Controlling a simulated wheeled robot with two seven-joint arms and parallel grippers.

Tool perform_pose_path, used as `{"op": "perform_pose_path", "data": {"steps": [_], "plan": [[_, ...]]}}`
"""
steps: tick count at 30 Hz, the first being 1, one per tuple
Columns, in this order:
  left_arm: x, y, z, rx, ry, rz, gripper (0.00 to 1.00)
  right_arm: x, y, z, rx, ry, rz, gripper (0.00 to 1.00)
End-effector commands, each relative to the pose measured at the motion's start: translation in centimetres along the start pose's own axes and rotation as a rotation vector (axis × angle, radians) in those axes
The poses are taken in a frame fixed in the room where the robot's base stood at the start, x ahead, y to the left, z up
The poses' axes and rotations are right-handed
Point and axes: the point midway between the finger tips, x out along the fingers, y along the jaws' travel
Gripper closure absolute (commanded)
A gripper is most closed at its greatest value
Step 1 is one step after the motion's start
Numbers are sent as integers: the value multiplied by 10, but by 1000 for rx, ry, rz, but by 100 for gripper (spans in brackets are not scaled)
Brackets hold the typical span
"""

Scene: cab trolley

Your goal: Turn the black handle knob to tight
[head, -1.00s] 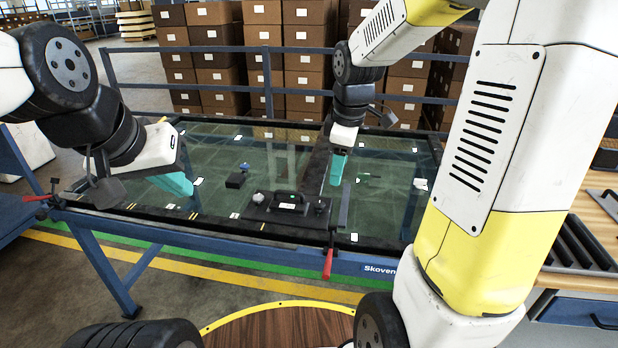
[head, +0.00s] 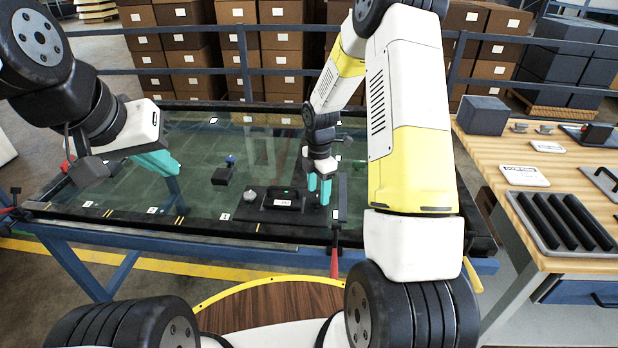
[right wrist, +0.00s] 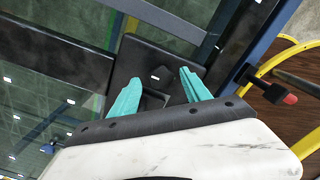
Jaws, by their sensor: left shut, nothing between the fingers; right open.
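The black plate (head: 258,213) with a raised black handle (head: 283,193) lies at the near side of the dark glass panel. A pale knob (head: 222,196) stands at the plate's left end. My right gripper (head: 320,196) points down over the plate's right end, fingers open. In the right wrist view a dark knob (right wrist: 162,74) shows between and beyond the open teal fingers, apparently untouched; the fingers cover that spot in the head view. My left gripper (head: 160,163) is shut and empty above the panel's left part.
The glass panel (head: 190,135) rests on a blue trolley frame. A small black block with a blue top (head: 223,175) lies behind the plate. A red-handled clamp (head: 334,262) sits on the near edge. A wooden bench (head: 480,150) stands at right; boxes are stacked behind.

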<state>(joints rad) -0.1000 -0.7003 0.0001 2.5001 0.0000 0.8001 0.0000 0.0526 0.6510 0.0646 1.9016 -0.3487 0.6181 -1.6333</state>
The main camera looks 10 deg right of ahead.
Motion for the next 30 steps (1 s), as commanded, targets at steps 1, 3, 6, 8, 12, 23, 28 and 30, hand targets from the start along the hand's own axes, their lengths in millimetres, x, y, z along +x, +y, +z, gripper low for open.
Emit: {"op": "perform_pose_path", "data": {"steps": [1,3,6,8,12,23,28,30], "plan": [[0,0,0,0,0,0,100,6,0,-1,-1,1,-3,44],[0,0,0,0,0,0,100,11,0,0,0,0,-1,44],[0,0,0,0,0,0,100,14,0,0,1,0,0,44],[0,0,0,0,0,0,100,15,0,0,1,0,0,44],[0,0,0,0,0,0,100,15,0,0,1,0,0,44],[0,0,0,0,0,0,100,14,0,0,1,0,1,100],[0,0,0,0,0,0,100,14,0,0,11,0,1,100],[0,0,0,0,0,0,100,14,0,0,24,0,1,100]]}}
